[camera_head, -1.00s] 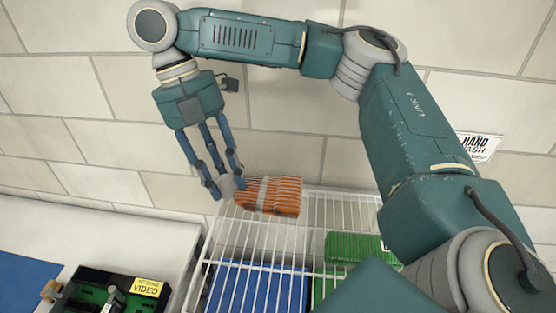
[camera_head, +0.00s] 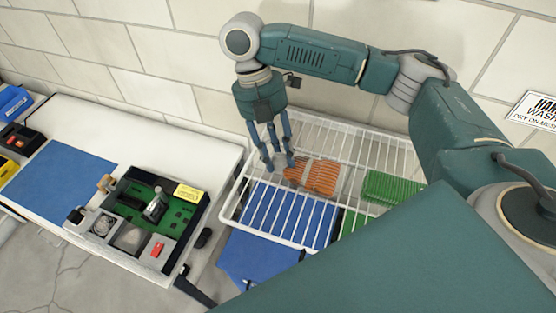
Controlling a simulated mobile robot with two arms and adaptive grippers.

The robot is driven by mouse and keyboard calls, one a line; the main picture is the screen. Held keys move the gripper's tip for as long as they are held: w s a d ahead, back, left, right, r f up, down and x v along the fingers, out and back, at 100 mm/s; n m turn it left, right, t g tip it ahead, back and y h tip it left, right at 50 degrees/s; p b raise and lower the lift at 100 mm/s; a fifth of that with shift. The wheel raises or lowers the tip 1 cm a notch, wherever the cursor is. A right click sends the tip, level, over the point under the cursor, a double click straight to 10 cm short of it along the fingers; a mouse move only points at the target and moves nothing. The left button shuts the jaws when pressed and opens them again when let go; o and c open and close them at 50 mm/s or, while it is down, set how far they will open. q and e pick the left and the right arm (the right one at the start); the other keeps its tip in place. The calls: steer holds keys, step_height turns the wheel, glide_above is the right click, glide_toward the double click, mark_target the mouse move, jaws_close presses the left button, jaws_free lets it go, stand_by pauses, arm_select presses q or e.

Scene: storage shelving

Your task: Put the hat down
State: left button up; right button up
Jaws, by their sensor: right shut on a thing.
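The hat (camera_head: 322,177) is orange with dark stripes and a grey band. It is over the left middle part of a white wire rack (camera_head: 232,204). My right gripper (camera_head: 278,164) points down at the hat's left end and is shut on it. The fingers partly hide that end. The hat looks low, close to the wires, but I cannot tell whether it touches them. My left gripper is not in view.
Blue (camera_head: 275,215) and green (camera_head: 390,188) items show at the rack. To the left, a white table (camera_head: 150,125) holds a blue mat (camera_head: 60,184) and a black tray (camera_head: 196,222) with a green board. The tiled wall is behind.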

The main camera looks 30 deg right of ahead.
step_height(320, 180, down, 2)
steer(key=shift+f+p, duration=0.2)
steer(key=shift+p, duration=0.2)
steer(key=shift+f, duration=0.25)
steer(key=o, duration=1.2)
steer(key=shift+w+r+b, duration=0.2)
steer(key=shift+r+b, duration=0.1)
steer(key=shift+r, duration=0.05)
arm_select(q)
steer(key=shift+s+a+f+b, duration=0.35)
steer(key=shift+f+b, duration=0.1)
steer(key=shift+b, duration=0.05)
arm_select(e)
steer(key=v, duration=1.1)
steer(key=shift+r, duration=0.15)
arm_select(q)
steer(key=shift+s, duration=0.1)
arm_select(e)
steer(key=shift+a, duration=0.1)
